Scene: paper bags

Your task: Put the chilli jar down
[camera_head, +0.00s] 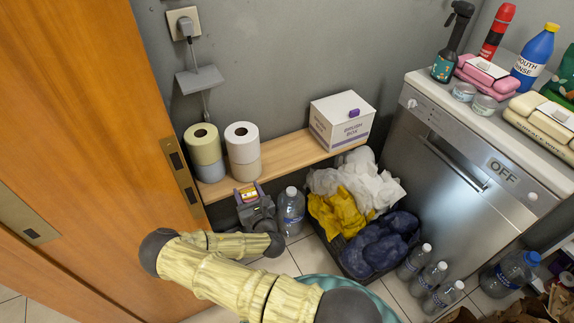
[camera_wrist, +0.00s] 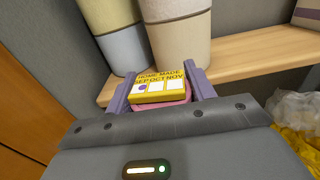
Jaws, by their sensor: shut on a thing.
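The chilli jar (camera_wrist: 161,88) shows a yellow label reading "HOME MADE" with month boxes, and a pink-red part below it. It is small in the head view (camera_head: 248,192). My gripper (camera_wrist: 160,93) is shut on it, with one purple finger on each side. In the head view my gripper (camera_head: 250,197) is at the front edge of the wooden shelf (camera_head: 285,156), in front of the paper rolls. I cannot tell whether the jar touches the shelf. Its lower part is hidden by my gripper.
Two stacks of rolls (camera_head: 205,155) (camera_head: 243,150) stand on the shelf's left part. A white box (camera_head: 340,122) stands at its right end. Bare shelf lies between. A water bottle (camera_head: 291,210) and a crate of bags (camera_head: 350,205) are below. An orange door (camera_head: 90,130) is close on the left.

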